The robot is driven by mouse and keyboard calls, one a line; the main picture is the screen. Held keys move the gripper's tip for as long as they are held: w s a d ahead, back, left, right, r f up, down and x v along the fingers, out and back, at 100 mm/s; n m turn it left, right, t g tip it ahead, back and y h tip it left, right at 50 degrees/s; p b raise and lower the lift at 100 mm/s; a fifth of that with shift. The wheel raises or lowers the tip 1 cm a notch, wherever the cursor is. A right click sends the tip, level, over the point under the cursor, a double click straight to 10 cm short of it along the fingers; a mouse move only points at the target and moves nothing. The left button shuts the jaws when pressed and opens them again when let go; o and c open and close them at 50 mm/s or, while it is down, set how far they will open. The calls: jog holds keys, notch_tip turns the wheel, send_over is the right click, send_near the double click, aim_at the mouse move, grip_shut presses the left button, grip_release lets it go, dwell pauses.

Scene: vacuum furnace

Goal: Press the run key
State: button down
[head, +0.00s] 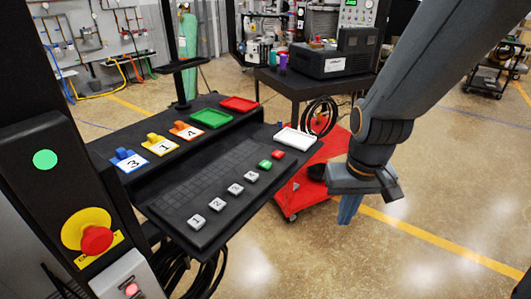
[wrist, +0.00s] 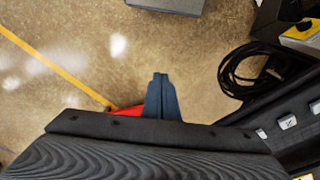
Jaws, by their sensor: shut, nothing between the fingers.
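The sloped black key panel (head: 215,185) stands left of centre in the head view. It carries a row of grey numbered keys (head: 218,204), then a green key (head: 265,165) and a red key (head: 278,154) at its far right end. No run label can be read; the green key may be the run key. My gripper (head: 348,210) points down, shut and empty, right of the panel and clear of all keys. In the wrist view my blue fingers (wrist: 161,85) are together over the floor, with pale keys (wrist: 287,122) at the right edge.
A white tray (head: 297,138) sits at the panel's right end. Numbered coloured blocks (head: 160,146) and green (head: 211,118) and red (head: 240,103) trays line the shelf behind. A red cart (head: 312,183) stands beyond. A red stop button (head: 97,240) is at left.

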jog(key=shift+a, duration=0.15)
jog(key=shift+w+r, duration=0.1)
jog(key=w+a+r+m+t+h+p, duration=0.1)
jog(key=w+a+r+m+t+p, duration=0.1)
jog(key=w+a+m, duration=0.4)
jog(key=w+a+r+m+t+h+p, duration=0.1)
jog(key=w+a+r+m+p, duration=0.3)
jog(key=w+m, duration=0.4)
jog(key=w+a+r+m+t+h+p, duration=0.2)
jog(key=w+a+r+m, duration=0.3)
jog(key=m, duration=1.3)
jog(key=w+a+t+p, duration=0.1)
jog(key=w+a, duration=0.1)
jog(key=shift+w+a+t, duration=0.15)
jog(key=shift+a+t, duration=0.15)
jog(key=shift+t, duration=0.1)
